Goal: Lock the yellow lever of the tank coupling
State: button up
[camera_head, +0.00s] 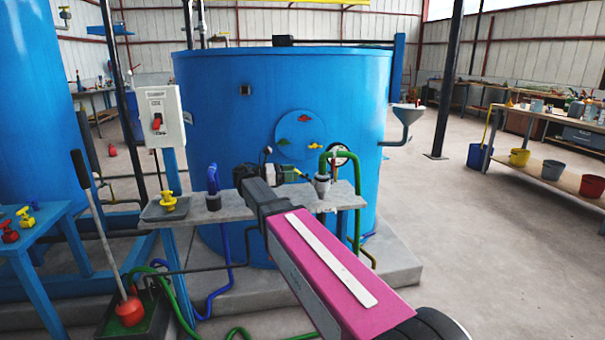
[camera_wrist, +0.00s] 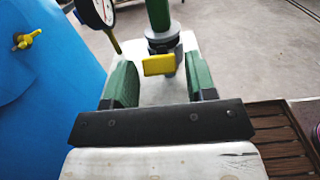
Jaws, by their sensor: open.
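The tank coupling (camera_wrist: 163,40) is a grey fitting on a green hose, standing upright in the wrist view. Its yellow lever (camera_wrist: 158,64) sticks out toward me as a flat block, roughly level. My gripper (camera_wrist: 160,84) is open, with one green finger to each side of the lever. The lever shows in the gap, beyond the fingers and apart from both. In the head view the coupling (camera_head: 322,186) stands on a grey shelf in front of the blue tank, to the right of my gripper (camera_head: 291,172). I cannot make out the lever there.
A pressure gauge (camera_wrist: 97,12) stands left of the coupling. A yellow valve handle (camera_wrist: 27,40) sits on the blue tank (camera_head: 225,110). The shelf (camera_head: 240,206) also bears a yellow knob (camera_head: 168,201) in a tray. Open floor lies to the right.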

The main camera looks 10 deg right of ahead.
jog(key=d, duration=0.4)
jog(key=shift+d, duration=0.2)
grip_shut()
